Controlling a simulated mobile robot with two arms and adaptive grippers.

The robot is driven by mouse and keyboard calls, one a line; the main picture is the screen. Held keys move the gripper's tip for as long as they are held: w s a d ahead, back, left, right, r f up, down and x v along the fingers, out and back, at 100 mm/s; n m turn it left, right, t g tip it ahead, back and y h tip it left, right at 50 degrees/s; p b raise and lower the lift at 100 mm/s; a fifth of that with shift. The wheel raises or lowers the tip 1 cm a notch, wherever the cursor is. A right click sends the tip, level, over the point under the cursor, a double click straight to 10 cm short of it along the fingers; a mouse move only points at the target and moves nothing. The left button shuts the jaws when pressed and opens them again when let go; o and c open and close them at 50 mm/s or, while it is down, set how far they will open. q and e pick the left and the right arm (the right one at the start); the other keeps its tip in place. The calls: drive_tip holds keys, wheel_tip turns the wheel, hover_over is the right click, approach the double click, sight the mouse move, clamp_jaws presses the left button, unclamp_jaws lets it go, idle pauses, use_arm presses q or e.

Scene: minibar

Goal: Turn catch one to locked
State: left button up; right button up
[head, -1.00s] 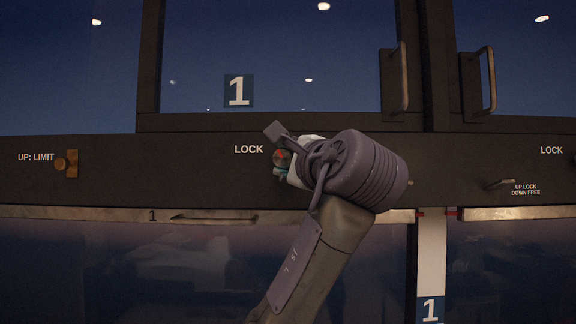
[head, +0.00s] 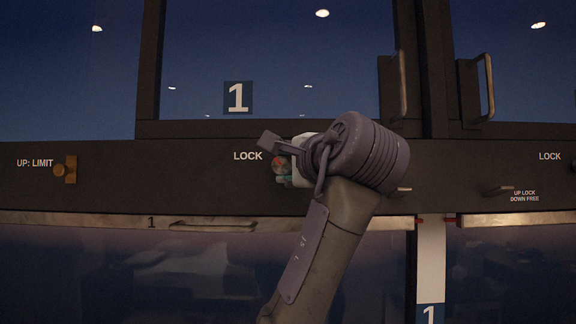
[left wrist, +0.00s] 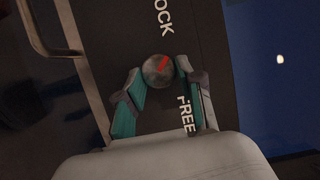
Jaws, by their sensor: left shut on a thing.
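Catch one is a round grey knob with a slanted red mark (left wrist: 158,69), between the words LOCK and FREE in the left wrist view. In the head view the knob (head: 280,166) shows just right of the LOCK label (head: 248,156), below the plate with the number 1 (head: 238,97). My left gripper (left wrist: 164,79) has its teal fingers on either side of the knob, shut on it. In the head view the left gripper (head: 285,172) reaches the knob from the right, and its wrist hides the panel and the FREE label there. My right gripper is not in view.
A brass knob (head: 66,169) marked UP: LIMIT sits at the left of the dark rail. A small lever (head: 499,190) sits at the right by the UP LOCK DOWN FREE label. Upright door handles (head: 398,85) stand out above right. A flat handle (head: 212,224) lies below the rail.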

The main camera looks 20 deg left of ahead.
use_arm(q)
drive_tip(key=o, duration=1.2)
drive_tip(key=shift+c, duration=0.2)
drive_tip(key=shift+s, duration=0.1)
drive_tip(key=v, duration=1.2)
drive_tip(key=shift+d, duration=0.1)
